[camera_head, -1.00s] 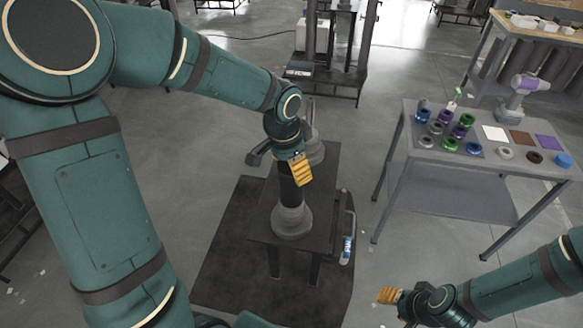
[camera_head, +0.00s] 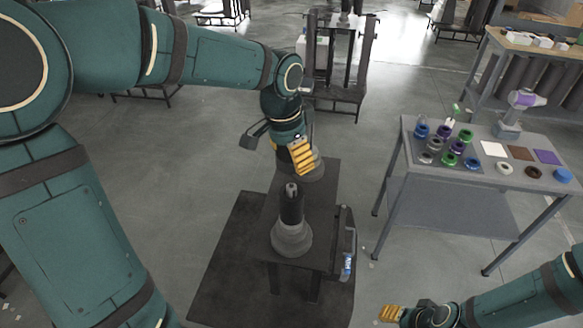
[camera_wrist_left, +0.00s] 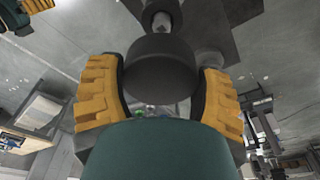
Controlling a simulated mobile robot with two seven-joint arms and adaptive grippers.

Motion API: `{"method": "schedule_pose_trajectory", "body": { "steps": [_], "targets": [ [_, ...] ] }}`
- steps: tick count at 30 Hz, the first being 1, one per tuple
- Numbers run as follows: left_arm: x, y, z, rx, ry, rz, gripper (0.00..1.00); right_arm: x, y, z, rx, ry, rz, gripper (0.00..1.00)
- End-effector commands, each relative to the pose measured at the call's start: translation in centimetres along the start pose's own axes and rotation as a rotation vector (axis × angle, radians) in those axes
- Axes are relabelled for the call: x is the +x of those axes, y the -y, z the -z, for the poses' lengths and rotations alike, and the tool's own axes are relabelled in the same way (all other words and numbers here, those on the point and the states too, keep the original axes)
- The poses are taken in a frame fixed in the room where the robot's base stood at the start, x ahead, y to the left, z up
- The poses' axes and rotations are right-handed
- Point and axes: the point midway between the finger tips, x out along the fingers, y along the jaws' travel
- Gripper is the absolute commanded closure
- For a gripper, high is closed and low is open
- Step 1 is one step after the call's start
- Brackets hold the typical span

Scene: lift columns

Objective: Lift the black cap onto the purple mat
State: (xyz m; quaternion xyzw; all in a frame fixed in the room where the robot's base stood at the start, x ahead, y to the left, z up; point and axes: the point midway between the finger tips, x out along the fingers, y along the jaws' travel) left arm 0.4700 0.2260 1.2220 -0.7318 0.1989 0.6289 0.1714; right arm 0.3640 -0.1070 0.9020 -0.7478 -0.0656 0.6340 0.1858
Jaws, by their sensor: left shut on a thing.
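My left gripper (camera_head: 303,157) is shut on the black cap (camera_wrist_left: 160,76), which sits between its two orange fingers in the left wrist view. In the head view the fingers hide most of the cap. The gripper is above and just behind the front column (camera_head: 292,236), which has a grey flared base, a dark shaft and a bare pin on top. The purple mat (camera_head: 547,157) lies flat and empty on the grey table at right. My right gripper (camera_head: 391,313) is low at the bottom right, away from everything; its finger gap is not clear.
A second grey column (camera_head: 318,166) stands behind the left gripper on the dark stand (camera_head: 270,200). Open floor separates stand and table.

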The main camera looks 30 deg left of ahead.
Motion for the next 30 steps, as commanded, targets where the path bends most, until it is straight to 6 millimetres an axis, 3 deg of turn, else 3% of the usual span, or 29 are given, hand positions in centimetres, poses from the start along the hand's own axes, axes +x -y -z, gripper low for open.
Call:
{"method": "schedule_pose_trajectory", "body": {
  "steps": [6,30],
  "targets": [
    [-1.2,0.0,0.2,0.001,0.000,-0.001,0.75,-0.2,0.1,0.0,0.000,0.000,0.000,0.53],
    [-2.2,0.0,0.3,0.000,0.000,-0.001,0.75,-1.0,0.4,0.1,0.000,0.000,0.000,0.53]
  ]
}}
